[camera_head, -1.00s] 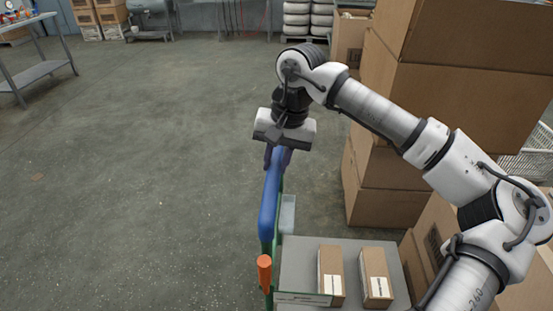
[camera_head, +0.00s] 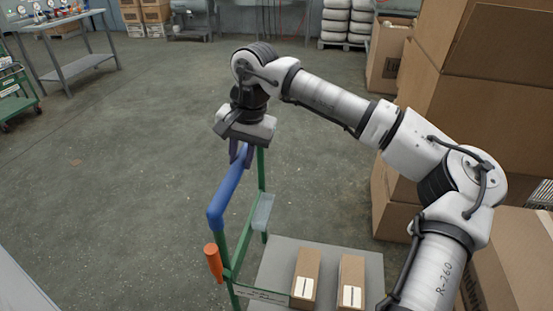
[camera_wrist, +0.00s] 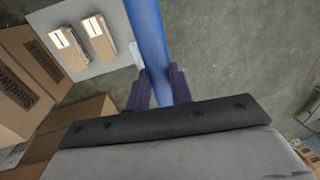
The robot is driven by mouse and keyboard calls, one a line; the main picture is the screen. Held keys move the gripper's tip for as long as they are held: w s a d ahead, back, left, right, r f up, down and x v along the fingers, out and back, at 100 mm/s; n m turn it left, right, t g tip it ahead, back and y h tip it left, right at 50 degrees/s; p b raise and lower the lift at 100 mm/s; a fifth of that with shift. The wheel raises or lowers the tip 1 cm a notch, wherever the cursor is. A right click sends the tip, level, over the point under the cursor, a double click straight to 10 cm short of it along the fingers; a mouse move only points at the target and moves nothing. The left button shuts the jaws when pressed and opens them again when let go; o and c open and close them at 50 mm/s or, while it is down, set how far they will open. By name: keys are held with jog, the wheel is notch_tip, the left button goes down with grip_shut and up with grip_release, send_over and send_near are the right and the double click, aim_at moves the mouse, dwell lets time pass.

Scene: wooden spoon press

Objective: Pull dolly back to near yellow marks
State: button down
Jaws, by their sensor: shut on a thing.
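The dolly has a green frame, a blue handle bar (camera_head: 230,190) and a grey deck (camera_head: 277,262), and stands at the lower middle of the head view. Two small cardboard boxes lie on the deck, a left one (camera_head: 306,274) and a right one (camera_head: 351,282). My gripper (camera_head: 241,160) is shut on the blue handle bar near its far end. In the wrist view the bar (camera_wrist: 150,45) runs between my two dark fingers. An orange grip (camera_head: 213,262) sticks out from the frame's near side. No yellow marks show in either view.
Tall stacked cardboard boxes (camera_head: 470,110) stand close on the right, beside my arm. A grey workbench (camera_head: 75,40) and a green cart (camera_head: 14,100) are at the far left. A pale surface edge (camera_head: 20,285) shows at lower left. The floor (camera_head: 150,130) left of the dolly is clear.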

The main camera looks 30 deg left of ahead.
jog(key=s+a+p, duration=0.1)
jog(key=s+a, duration=0.1)
jog(key=a, duration=0.6)
jog(key=s+a+p, duration=0.2)
jog(key=a, duration=0.6)
jog(key=shift+s, duration=0.25)
jog(key=shift+r, duration=0.1)
jog(key=c, duration=1.3)
grip_release()
jog(key=shift+s+a, duration=0.1)
jog(key=shift+a, duration=0.05)
jog(key=shift+o, duration=0.2)
notch_tip(320, 180, up, 14)
jog(key=d, duration=0.3)
jog(key=shift+w+f, duration=0.25)
jog(key=shift+w, duration=0.15)
jog(key=shift+a, duration=0.1)
